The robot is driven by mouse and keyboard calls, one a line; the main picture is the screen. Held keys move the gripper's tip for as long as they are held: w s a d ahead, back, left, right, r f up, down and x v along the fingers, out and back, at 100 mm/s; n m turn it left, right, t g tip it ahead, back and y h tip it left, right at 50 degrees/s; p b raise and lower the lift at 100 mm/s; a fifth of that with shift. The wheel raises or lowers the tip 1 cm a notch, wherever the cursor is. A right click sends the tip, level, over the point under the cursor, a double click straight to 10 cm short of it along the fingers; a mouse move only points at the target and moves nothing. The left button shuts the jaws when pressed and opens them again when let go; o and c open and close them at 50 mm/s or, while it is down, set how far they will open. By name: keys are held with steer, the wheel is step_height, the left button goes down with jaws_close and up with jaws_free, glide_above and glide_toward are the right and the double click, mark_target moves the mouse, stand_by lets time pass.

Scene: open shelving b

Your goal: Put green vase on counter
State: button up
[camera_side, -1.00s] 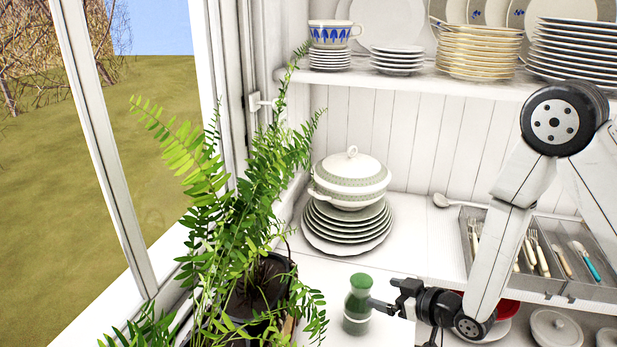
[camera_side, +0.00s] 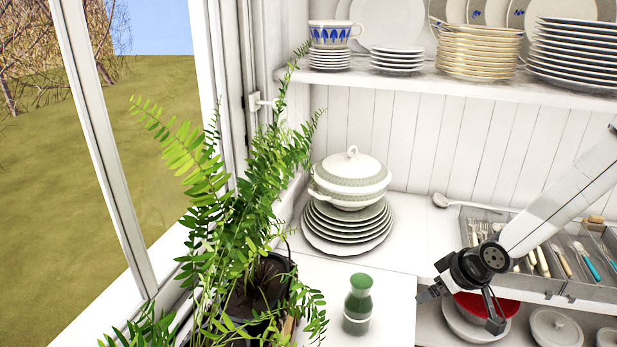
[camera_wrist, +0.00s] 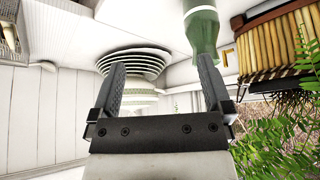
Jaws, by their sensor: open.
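The green vase (camera_side: 357,304) stands upright on the white counter (camera_side: 330,276), right of the fern pot in the side view. In the wrist view the vase (camera_wrist: 203,32) shows at the top, partly cut by the frame edge, beyond the right finger. My gripper (camera_side: 461,308) is open and empty, to the right of the vase and apart from it, in front of the lower shelf. Its two fingers also show spread in the wrist view (camera_wrist: 163,88), with nothing held between them.
A fern in a dark pot (camera_side: 268,285) stands left of the vase, its fronds reaching close. A lidded tureen (camera_side: 350,178) on stacked plates (camera_side: 347,237) stands behind. A cutlery tray (camera_side: 587,285) lies right. A red bowl (camera_side: 485,306) sits below, near my gripper.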

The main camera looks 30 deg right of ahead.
steer(key=s+d+r+g, duration=0.1)
steer(key=s+r+g, duration=0.2)
steer(key=s, duration=0.3)
steer(key=shift+d+m, duration=0.3)
steer(key=shift+m, duration=0.1)
